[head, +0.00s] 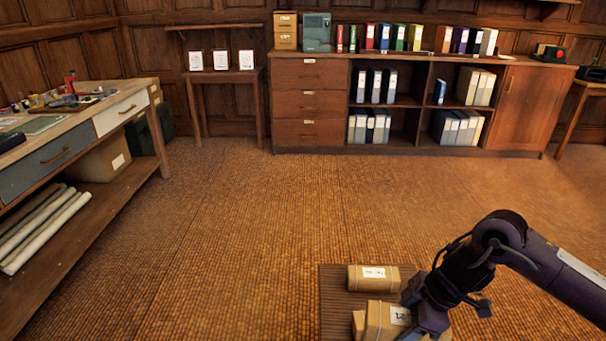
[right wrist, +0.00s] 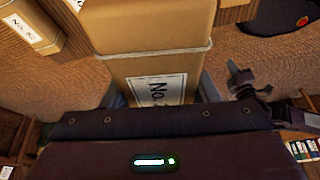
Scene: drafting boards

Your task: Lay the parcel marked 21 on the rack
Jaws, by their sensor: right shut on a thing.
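My right gripper (head: 428,308) is shut on a brown, string-tied parcel (head: 378,325) at the bottom of the head view. Its white label seems to read 21 there. In the right wrist view the held parcel (right wrist: 160,35) fills the top middle, and the gripper's dark body covers part of its label, leaving "No. 2" legible. A dark slatted surface (head: 334,288) lies beneath in the head view; I cannot tell whether it is the rack. My left gripper is not in view.
Another labelled parcel (head: 360,285) lies on the slatted surface behind the held one. A workbench (head: 140,98) stands at left, with paper rolls (head: 45,235) on its lower shelf. A cabinet (head: 310,104) with binders lines the back wall. The floor between is clear.

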